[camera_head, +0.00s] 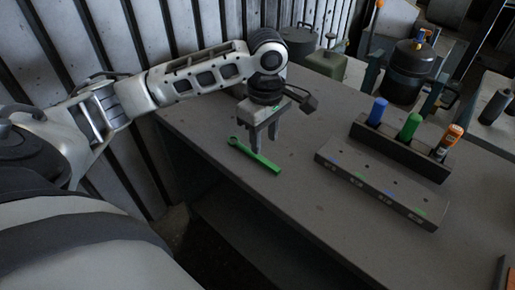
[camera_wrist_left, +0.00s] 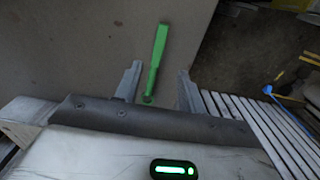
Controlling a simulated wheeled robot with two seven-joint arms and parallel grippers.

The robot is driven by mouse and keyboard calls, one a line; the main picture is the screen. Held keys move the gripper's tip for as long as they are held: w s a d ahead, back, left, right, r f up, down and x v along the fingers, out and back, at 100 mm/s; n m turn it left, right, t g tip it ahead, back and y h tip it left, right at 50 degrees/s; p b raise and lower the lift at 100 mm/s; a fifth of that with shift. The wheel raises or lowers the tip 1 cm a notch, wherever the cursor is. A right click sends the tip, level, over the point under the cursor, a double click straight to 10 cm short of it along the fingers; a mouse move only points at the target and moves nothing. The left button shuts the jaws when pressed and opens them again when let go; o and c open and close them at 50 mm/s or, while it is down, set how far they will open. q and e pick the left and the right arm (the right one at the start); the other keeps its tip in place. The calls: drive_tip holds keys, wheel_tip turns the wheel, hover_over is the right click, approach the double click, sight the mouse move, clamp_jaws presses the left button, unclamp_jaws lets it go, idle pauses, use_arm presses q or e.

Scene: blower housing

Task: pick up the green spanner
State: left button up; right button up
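The green spanner (camera_head: 255,156) lies flat on the grey table (camera_head: 300,215) near its left edge. In the left wrist view the spanner (camera_wrist_left: 157,58) runs up and away from between the fingers, its ring end closest to the gripper. My left gripper (camera_head: 264,138) is above the table beside the spanner, pointing down. Its two fingers also show apart in the left wrist view (camera_wrist_left: 157,88), with nothing clamped between them. I cannot tell the exact height of the fingertips over the table. My right gripper is in neither view.
A grey block with slots and coloured marks (camera_head: 375,190) sits to the right. Behind it a rack (camera_head: 400,146) holds blue, green and orange-handled tools. A green box (camera_head: 325,64) and a black canister (camera_head: 408,72) stand at the back. The table's front middle is clear.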

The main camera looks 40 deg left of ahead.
sight(265, 160)
use_arm(q)
drive_tip(key=shift+w+f, duration=0.2)
drive_tip(key=shift+f, duration=3.2)
clamp_jaws()
